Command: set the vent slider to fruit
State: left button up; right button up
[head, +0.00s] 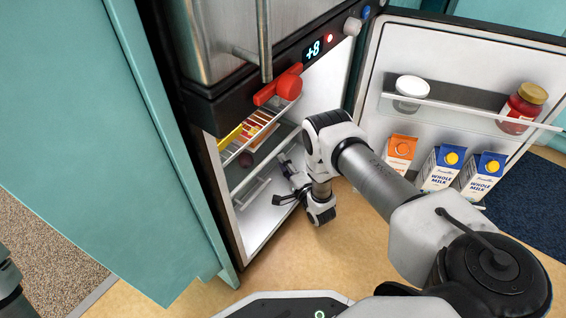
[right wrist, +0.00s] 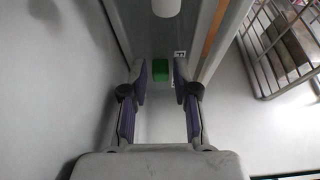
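The vent slider appears to be the small green block (right wrist: 159,70) in the right wrist view, on a light strip inside the fridge. Small black-and-white marks (right wrist: 180,55) sit beside it, too small to read, so I cannot tell its setting. My right gripper (right wrist: 161,78) is open, with one finger on each side of the green block in the picture. I cannot tell whether either finger touches it. In the head view the right gripper (head: 285,182) reaches into the lower part of the open fridge, and the slider does not show there. My left gripper is out of view.
The fridge door (head: 440,85) stands open on the right with milk cartons (head: 441,167), an orange carton (head: 399,152) and jars (head: 522,105). Wire shelves (head: 262,150) hold packages above the gripper. A red handle (head: 280,88) and a +8 display (head: 313,48) are above.

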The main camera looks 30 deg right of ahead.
jog(key=s, duration=0.7)
jog(key=shift+s, duration=0.1)
